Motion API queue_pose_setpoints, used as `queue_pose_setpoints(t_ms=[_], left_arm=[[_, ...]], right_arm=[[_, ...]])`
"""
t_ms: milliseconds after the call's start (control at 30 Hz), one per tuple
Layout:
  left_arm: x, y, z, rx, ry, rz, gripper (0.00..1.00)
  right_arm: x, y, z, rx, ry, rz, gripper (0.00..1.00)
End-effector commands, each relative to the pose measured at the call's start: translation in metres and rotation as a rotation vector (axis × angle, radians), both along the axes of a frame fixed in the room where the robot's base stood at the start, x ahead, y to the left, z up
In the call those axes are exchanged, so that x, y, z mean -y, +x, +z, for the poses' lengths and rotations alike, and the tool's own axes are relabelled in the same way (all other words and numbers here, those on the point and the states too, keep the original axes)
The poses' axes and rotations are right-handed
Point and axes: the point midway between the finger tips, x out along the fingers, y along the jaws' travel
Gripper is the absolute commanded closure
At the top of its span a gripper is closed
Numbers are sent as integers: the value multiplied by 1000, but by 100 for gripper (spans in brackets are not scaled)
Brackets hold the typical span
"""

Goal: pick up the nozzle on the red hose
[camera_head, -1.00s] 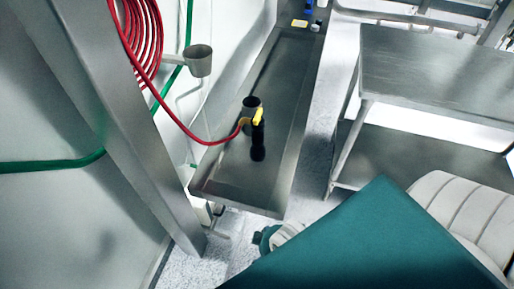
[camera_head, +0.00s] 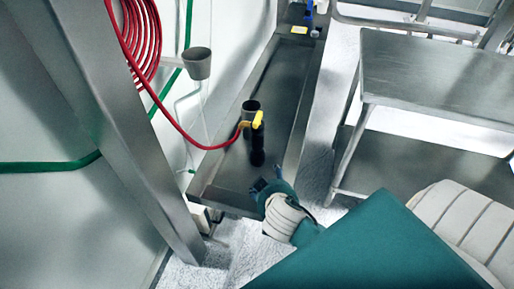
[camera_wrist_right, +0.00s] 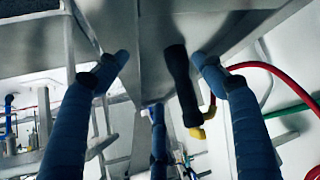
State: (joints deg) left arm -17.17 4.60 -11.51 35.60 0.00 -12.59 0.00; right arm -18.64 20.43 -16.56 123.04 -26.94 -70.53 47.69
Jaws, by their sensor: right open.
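The nozzle (camera_head: 257,145) has a black body and a yellow top, and is joined to the red hose (camera_head: 190,138). My right gripper (camera_head: 259,187) is at the trough's near end, a short way in front of the nozzle, open and empty. In the right wrist view, the black nozzle (camera_wrist_right: 182,85) shows between the spread blue fingers of my right gripper (camera_wrist_right: 160,62), closer to the right-hand finger. Whether it touches that finger cannot be told. My left gripper is not in view.
The trough's metal rim (camera_head: 228,207) runs close to my right gripper. A steel table (camera_head: 440,75) stands to the right. A metal post (camera_head: 130,130) is at the left, with the coiled hose behind it. Another grey cup (camera_head: 197,64) is on the wall.

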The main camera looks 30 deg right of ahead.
Motion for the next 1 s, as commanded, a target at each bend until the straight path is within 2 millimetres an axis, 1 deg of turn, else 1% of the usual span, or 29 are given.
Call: queue_pose_setpoints(t_ms=[33, 100, 200, 300, 367, 600, 867, 1000], left_arm=[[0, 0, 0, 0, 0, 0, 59], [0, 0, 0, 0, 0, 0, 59], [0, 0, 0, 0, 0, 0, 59], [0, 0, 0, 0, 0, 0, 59], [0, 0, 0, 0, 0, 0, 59], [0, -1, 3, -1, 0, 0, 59], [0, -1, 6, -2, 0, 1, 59], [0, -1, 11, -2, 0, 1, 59]], right_arm=[[11, 21, 8, 76, -21, -20, 32], [21, 45, 19, 183, -29, -42, 32], [30, 69, 33, 295, -28, -54, 32], [34, 82, 40, 353, -23, -56, 32], [36, 88, 40, 367, -22, -56, 32], [52, 119, 27, 370, -19, -57, 32], [61, 137, 20, 368, -20, -57, 32], [68, 156, 15, 368, -20, -57, 32]])
